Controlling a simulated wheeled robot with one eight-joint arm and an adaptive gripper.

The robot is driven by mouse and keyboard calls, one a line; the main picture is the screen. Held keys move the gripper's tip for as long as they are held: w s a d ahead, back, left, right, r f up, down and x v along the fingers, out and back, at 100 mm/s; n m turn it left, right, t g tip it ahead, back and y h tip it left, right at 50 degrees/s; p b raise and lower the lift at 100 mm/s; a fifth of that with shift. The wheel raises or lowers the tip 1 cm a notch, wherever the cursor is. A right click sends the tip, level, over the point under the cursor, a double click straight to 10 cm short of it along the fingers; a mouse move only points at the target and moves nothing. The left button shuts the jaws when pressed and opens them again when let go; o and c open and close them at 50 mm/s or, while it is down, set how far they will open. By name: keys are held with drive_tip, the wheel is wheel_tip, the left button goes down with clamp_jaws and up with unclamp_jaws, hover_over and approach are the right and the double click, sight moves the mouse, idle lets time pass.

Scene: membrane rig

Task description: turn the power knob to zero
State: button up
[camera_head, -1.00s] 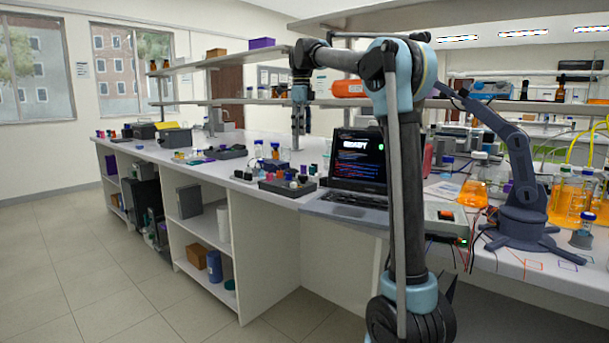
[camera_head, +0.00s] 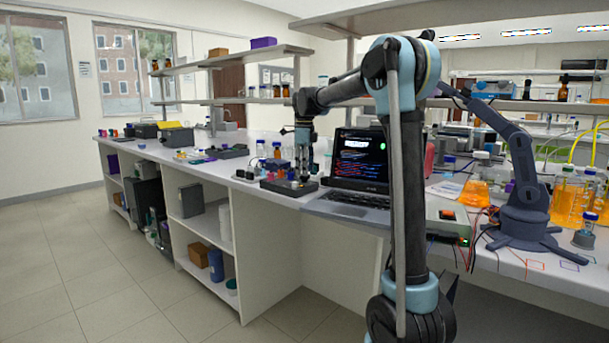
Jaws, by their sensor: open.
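My gripper (camera_head: 304,176) points down from the end of my arm, just left of the laptop. It is open, and its fingertips are low over a dark low box (camera_head: 276,187) with several small coloured round parts on top. Whether a fingertip touches any of them is too small to tell. The power knob cannot be told apart at this size; the gripper may hide part of the box's top.
An open laptop (camera_head: 361,160) stands right of the gripper. A pale box with a red button (camera_head: 447,214) sits at the bench front. A second, dark blue arm (camera_head: 525,190) and flasks of orange liquid (camera_head: 566,200) stand at right. Shelves (camera_head: 250,101) hang above the bench.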

drive_tip(key=shift+f, duration=0.95)
drive_tip(key=c, duration=1.1)
drive_tip(key=shift+o, duration=0.2)
